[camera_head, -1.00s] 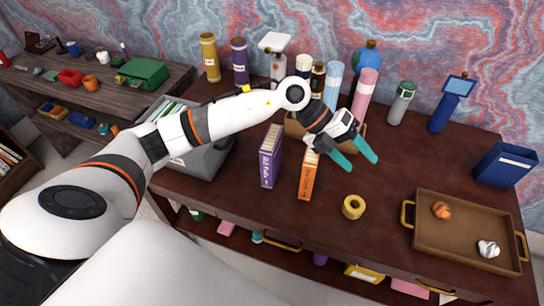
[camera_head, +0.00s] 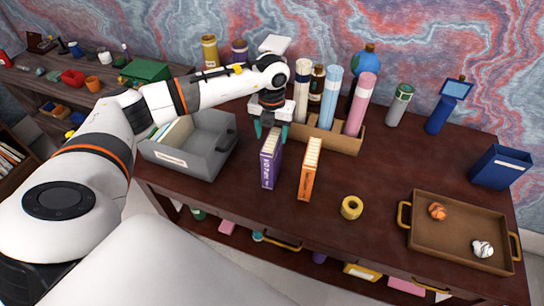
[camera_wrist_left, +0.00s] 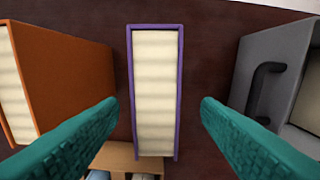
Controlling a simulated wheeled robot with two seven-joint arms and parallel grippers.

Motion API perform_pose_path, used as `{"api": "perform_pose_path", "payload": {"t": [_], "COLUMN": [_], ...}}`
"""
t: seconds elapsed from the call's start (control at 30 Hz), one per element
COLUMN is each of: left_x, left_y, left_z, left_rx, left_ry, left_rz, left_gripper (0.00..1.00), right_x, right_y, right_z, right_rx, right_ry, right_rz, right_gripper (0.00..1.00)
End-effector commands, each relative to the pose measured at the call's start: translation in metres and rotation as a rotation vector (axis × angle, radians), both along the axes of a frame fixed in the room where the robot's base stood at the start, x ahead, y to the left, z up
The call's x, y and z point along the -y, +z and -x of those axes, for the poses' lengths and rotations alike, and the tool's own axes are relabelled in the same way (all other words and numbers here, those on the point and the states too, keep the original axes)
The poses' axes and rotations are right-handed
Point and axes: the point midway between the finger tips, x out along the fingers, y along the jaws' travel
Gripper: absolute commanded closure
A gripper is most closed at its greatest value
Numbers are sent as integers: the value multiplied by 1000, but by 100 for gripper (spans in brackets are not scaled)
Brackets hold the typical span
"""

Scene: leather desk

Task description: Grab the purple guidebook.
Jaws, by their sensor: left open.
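The purple guidebook (camera_head: 270,160) stands upright on the dark wooden desk, left of an orange book (camera_head: 309,170). My left gripper (camera_head: 270,131) is above the purple guidebook's far end, pointing down and open. In the left wrist view the purple guidebook (camera_wrist_left: 155,90) lies between the two teal fingers (camera_wrist_left: 160,120), with a gap on each side. The orange book (camera_wrist_left: 60,75) is beyond the left finger there. My right gripper is not in view.
A grey file box (camera_head: 195,150) stands close on the left; its handle shows near the right finger in the wrist view. A wooden holder with tall rolls (camera_head: 340,138) is behind. Yellow tape (camera_head: 352,207) and a brown tray (camera_head: 410,238) are on the right.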

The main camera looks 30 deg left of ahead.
Motion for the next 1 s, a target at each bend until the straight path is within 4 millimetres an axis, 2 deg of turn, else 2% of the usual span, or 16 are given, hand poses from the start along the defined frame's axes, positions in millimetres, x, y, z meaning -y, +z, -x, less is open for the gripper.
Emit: {"api": "perform_pose_path", "payload": {"t": [0.2,0.33,0.63,0.9,1.0], "left_x": [6,5,5,5,5], "left_y": [-27,-45,-50,-50,-50], "left_z": [7,6,5,5,5], "left_rx": [-7,-4,-2,-2,-2], "left_ry": [-1,0,-2,-1,-1], "left_rz": [1,1,2,2,2], "left_gripper": [42,42,43,88,100], "right_x": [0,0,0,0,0], "right_y": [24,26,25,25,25], "right_z": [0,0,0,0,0], "right_rx": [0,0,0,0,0], "right_ry": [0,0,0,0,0], "right_rz": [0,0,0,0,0], "right_gripper": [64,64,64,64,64]}}
